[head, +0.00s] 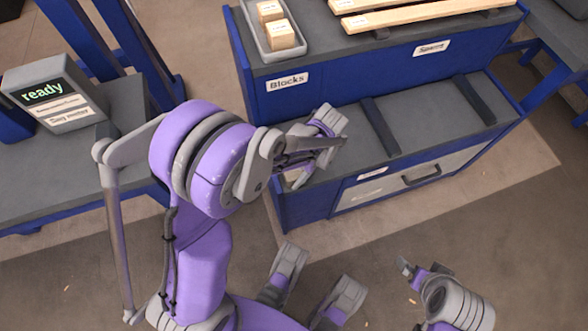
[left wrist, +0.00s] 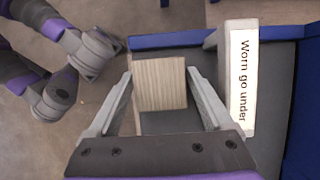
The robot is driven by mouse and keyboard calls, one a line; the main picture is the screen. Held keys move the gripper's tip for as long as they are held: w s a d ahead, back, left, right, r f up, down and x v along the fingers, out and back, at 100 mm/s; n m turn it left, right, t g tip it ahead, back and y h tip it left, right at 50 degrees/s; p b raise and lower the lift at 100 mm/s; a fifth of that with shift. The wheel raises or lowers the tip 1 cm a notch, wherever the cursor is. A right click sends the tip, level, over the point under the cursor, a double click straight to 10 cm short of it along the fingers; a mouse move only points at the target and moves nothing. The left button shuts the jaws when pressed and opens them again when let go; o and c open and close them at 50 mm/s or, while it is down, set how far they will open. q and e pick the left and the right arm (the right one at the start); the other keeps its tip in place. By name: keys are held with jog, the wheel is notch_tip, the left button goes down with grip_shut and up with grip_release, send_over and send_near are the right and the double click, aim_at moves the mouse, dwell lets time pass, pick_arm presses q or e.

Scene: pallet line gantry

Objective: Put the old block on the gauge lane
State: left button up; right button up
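A pale wooden block (left wrist: 160,85) with straight grain sits between the two fingertips of my left gripper (left wrist: 160,72) in the left wrist view. I cannot tell whether the block rests on the bench. A label "Worn go under" (left wrist: 242,80) is right of the block. My right arm shows at the lower right; its fingers are unclear.
The lower bench (head: 345,155) has dark crossbars (head: 380,127) and a drawer handle in front. Behind it, a shelf holds a grey tray (head: 258,45) with two blocks and long planks (head: 430,14).

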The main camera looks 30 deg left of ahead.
pick_arm(q)
jog(key=shift+o, duration=0.8)
jog(key=shift+r, duration=0.1)
jog(key=shift+r, duration=0.35)
jog(key=p+v, duration=0.3)
jog(key=v, duration=0.8)
jog(key=s+r+n+t+h, duration=0.3)
jog(key=s+n+t, duration=0.5)
jog(key=s, duration=0.6)
jog(key=shift+s+d+r, duration=0.2)
jog(key=shift+s+r, duration=0.2)
jog(key=shift+r, duration=0.1)
